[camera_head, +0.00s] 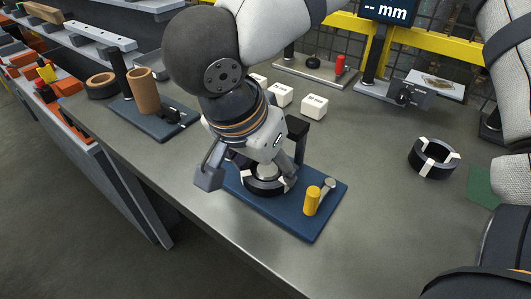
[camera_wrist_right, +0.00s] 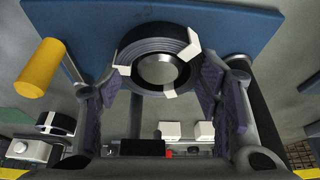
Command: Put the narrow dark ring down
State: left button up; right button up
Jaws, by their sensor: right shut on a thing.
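The narrow dark ring (camera_head: 262,187), with pale patches on its rim, is between the fingers of my right gripper (camera_head: 245,180), which is shut on it. In the wrist view the ring (camera_wrist_right: 152,40) shows between the purple finger pads of the right gripper (camera_wrist_right: 160,85). A round silver piece (camera_wrist_right: 158,70) shows inside the ring's opening. The ring is low over the blue base plate (camera_head: 322,222); whether it touches the plate is hidden. My left gripper is not in view.
A yellow cylinder (camera_head: 312,200) stands on the plate close to the gripper, beside a silver pin. A second dark ring with white patches (camera_head: 434,158) lies on the bench at right. White blocks (camera_head: 280,95) stand behind. Another blue plate (camera_head: 160,120) carries a brown cylinder (camera_head: 143,90).

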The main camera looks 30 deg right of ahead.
jog(key=shift+f, duration=0.2)
dwell(0.4)
jog(key=o, duration=1.3)
jog(key=v, duration=1.2)
jog(key=shift+d, duration=0.1)
